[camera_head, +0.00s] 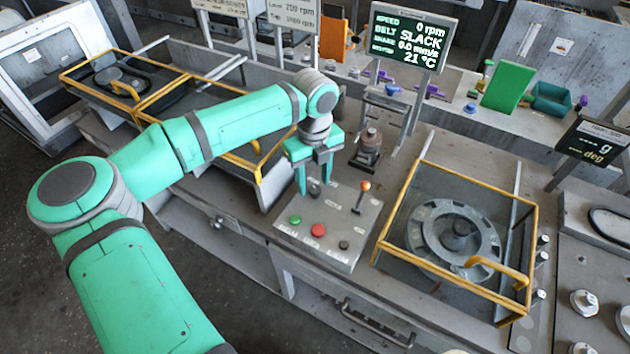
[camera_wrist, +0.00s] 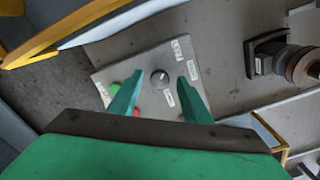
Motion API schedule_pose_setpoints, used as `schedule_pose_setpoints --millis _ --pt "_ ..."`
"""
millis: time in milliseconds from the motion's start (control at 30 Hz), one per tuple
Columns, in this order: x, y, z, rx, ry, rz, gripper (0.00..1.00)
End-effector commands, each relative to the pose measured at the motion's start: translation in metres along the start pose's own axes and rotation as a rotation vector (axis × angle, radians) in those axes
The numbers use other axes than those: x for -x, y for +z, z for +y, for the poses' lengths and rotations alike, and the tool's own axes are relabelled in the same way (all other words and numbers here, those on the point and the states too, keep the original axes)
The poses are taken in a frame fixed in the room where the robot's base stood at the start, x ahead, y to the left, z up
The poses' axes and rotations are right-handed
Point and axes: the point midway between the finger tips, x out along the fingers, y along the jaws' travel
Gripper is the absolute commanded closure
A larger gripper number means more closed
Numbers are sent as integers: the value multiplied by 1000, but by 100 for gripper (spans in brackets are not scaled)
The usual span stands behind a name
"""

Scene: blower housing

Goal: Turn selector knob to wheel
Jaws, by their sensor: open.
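The selector knob (camera_head: 314,188), small and dark grey, sits on the back left of the grey control panel (camera_head: 340,262). In the wrist view the knob (camera_wrist: 160,79) shows round, with a light mark on its top, and several small white labels stand around it, too small to read. My gripper (camera_head: 314,183) points down over the knob. In the wrist view my gripper (camera_wrist: 160,88) is open, with one finger on each side of the knob and a gap to each. I cannot tell how far the fingertips are above the panel.
A green button (camera_head: 295,219), a red button (camera_head: 318,229), a black knob (camera_head: 343,245) and an orange-tipped lever (camera_head: 362,192) share the panel. A bladed wheel (camera_head: 430,228) lies under a yellow-framed guard (camera_head: 384,238) at right. The display (camera_head: 412,37) reads 0 rpm and belt SLACK.

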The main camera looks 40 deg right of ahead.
Motion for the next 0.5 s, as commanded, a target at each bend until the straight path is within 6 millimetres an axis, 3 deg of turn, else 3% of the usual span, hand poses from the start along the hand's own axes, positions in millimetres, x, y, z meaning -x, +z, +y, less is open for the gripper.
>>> schedule_pose_setpoints --millis 167,433,500 --pt "-10 0 0 0 -1 1 56" --pt "-11 0 0 -1 0 1 56" --pt "-11 0 0 -1 -1 1 70"
